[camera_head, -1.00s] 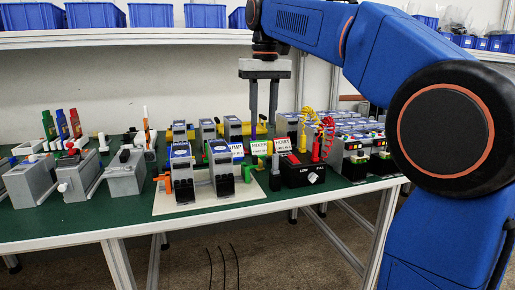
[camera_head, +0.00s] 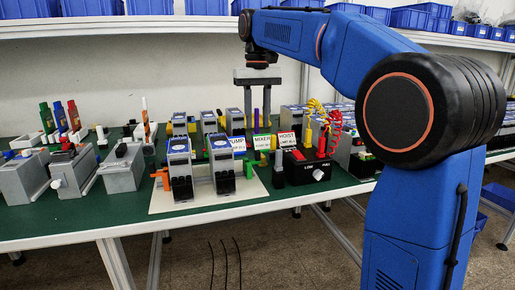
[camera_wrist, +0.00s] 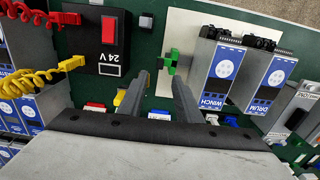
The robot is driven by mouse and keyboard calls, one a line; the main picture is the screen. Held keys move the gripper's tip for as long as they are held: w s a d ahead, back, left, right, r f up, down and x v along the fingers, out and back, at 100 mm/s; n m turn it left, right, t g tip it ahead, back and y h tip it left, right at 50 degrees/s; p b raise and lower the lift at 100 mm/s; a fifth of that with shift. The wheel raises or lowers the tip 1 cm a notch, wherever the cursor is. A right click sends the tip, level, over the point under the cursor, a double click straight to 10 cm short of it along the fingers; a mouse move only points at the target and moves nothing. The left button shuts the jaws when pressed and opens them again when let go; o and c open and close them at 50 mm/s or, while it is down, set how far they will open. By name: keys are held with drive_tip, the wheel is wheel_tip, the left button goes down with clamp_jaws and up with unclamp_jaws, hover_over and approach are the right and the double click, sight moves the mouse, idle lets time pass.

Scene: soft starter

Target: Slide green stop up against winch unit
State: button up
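The green stop (camera_wrist: 171,61) shows in the wrist view at the edge of the white board, beside the winch unit (camera_wrist: 219,70). A narrow strip of board appears between them. In the head view the stop (camera_head: 248,170) is small, just right of the winch unit (camera_head: 222,165). The drum unit (camera_head: 180,168) stands to its left on the same board. My gripper (camera_head: 257,122) points down, open and empty, in the air behind the units. In the wrist view its fingers (camera_wrist: 160,83) are apart, with the stop just beyond the tips.
A black 24 V box (camera_wrist: 104,45) with a red switch and coiled red and yellow leads lies close to my fingers. An orange stop (camera_head: 161,179) is left of the drum unit. Labelled units (camera_head: 239,145) stand behind the board. Grey units (camera_head: 72,175) fill the table's left.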

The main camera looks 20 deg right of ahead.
sight(257, 151)
wheel_tip(257, 151, down, 10)
drive_tip(key=shift+r, duration=0.25)
drive_tip(key=shift+c, duration=0.3)
clamp_jaws()
